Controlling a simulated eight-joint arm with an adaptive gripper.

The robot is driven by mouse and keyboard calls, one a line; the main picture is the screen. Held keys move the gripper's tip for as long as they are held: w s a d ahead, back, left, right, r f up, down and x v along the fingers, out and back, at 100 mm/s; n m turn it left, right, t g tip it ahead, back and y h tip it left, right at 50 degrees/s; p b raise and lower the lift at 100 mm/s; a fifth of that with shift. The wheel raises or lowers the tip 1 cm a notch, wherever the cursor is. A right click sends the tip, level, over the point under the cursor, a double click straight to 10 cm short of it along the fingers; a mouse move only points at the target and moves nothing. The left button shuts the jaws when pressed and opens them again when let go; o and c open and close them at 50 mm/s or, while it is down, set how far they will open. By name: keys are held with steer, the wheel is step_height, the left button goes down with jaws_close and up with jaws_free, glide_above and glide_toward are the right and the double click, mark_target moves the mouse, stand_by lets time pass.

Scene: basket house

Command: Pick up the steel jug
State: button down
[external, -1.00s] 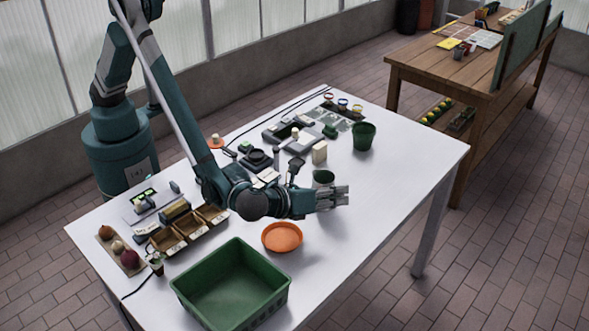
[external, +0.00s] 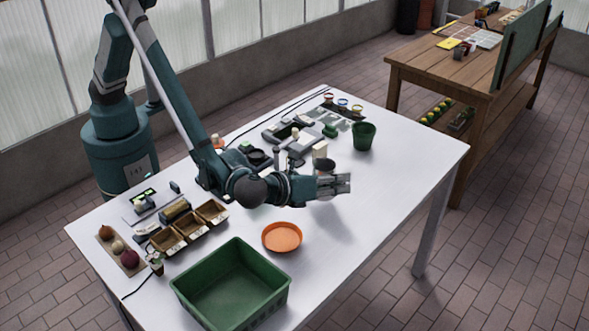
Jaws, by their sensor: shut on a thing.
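My gripper (external: 338,185) reaches out to the right over the middle of the white table, its fingers pointing right. It is shut on a small grey, round-mouthed vessel, which I take to be the steel jug (external: 324,164). Its dark open top shows just behind and above the fingers. The fingers hide most of its body and I cannot make out a handle. The jug looks upright and held above the table, with a soft shadow on the tabletop below and to the right.
A green crate (external: 272,295) and an orange dish (external: 282,237) stand in front. A dark green pot (external: 364,136) stands behind right. Wooden boxes (external: 211,214) sit at left. Several small items crowd the back. The table's right side (external: 420,160) is clear.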

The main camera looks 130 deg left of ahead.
steer(key=shift+r+p, duration=0.55)
steer(key=shift+r, duration=2.05)
steer(key=shift+r, duration=0.1)
